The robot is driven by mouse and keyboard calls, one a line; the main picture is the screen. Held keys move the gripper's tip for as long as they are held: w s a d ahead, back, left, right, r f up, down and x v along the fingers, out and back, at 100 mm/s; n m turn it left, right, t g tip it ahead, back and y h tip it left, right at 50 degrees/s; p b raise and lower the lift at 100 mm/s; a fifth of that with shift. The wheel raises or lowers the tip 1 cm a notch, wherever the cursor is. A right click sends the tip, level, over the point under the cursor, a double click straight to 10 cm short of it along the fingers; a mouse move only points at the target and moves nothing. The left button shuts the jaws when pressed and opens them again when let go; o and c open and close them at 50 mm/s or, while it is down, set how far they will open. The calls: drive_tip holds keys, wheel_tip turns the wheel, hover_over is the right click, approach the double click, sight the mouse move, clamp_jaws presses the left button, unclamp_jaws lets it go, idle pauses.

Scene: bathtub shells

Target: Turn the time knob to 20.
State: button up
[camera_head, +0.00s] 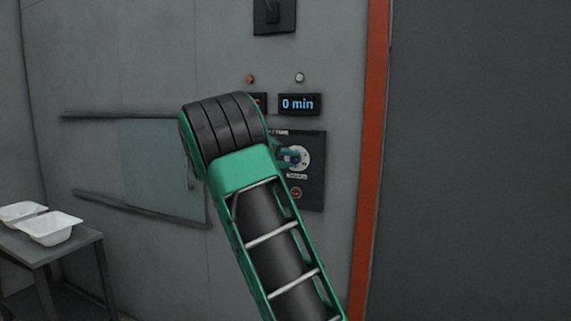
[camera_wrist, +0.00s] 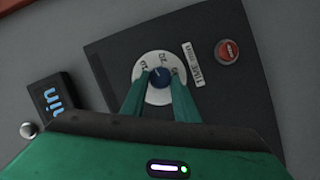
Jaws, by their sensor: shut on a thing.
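The time knob (camera_wrist: 160,76) is a small blue knob on a round white dial, set in a dark panel (camera_wrist: 115,62) beside a TIME label. The dial (camera_head: 303,158) also shows in the head view, partly behind my gripper (camera_head: 286,157). My gripper's green fingers (camera_wrist: 157,84) are shut on the knob, one on each side. The knob's pointer is too small to read. The blue display (camera_head: 298,104) above the panel reads 0 min; part of it shows in the wrist view (camera_wrist: 58,108).
A red button (camera_wrist: 229,51) sits on the panel beside the label. A second display (camera_head: 260,103) is mostly hidden by my arm. A switch (camera_head: 272,14) is higher on the grey wall. A table (camera_head: 78,247) with white trays (camera_head: 48,229) stands at lower left.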

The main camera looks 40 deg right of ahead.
drive_tip(key=m, duration=0.1)
drive_tip(key=m+t+y, duration=0.1)
drive_tip(key=m, duration=0.1)
drive_tip(key=shift+s+f+y, duration=0.1)
drive_tip(key=shift+s+y, duration=0.15)
drive_tip(key=shift+y, duration=0.05)
drive_tip(key=shift+m+t+y, duration=0.4)
drive_tip(key=shift+m+t, duration=0.3)
drive_tip(key=shift+m, duration=0.5)
drive_tip(key=o, duration=1.1)
drive_tip(key=shift+c, duration=0.2)
drive_tip(key=shift+d, duration=0.1)
drive_tip(key=shift+r, duration=0.2)
